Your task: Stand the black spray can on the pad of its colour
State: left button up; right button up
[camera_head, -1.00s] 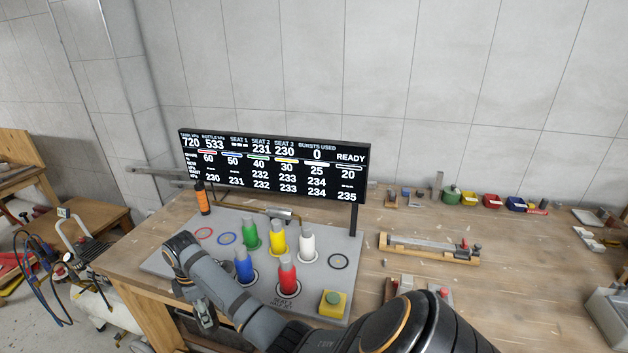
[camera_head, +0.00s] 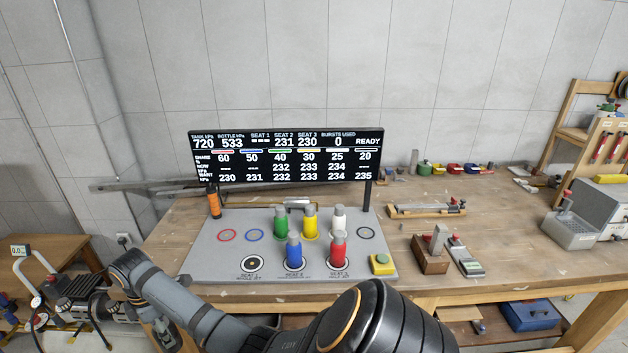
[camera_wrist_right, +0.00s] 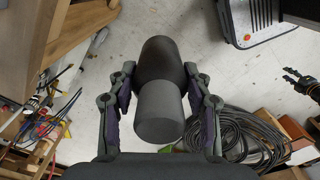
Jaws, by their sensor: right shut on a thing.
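In the right wrist view a dark grey-black can (camera_wrist_right: 158,112) sits between the fingers of my right gripper (camera_wrist_right: 159,72), which is shut on it, with floor beyond. In the head view my right gripper (camera_head: 165,335) hangs left of the grey board (camera_head: 205,262), off its front left corner; the can cannot be made out there. The dark ring pad (camera_head: 367,233) at the board's right end is bare. A dark claw-like shape at the right edge of the wrist view may be my left gripper (camera_wrist_right: 298,83); its opening is unclear.
Green (camera_head: 281,222), yellow (camera_head: 310,222), white (camera_head: 338,220), blue (camera_head: 294,252) and red (camera_head: 338,250) cans stand on the board. Red (camera_head: 228,235) and blue (camera_head: 254,235) rings and seat 1 (camera_head: 252,264) are bare. A display (camera_head: 290,158) stands behind.

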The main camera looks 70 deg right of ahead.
aim_at(365, 232)
jog(key=z, duration=2.05)
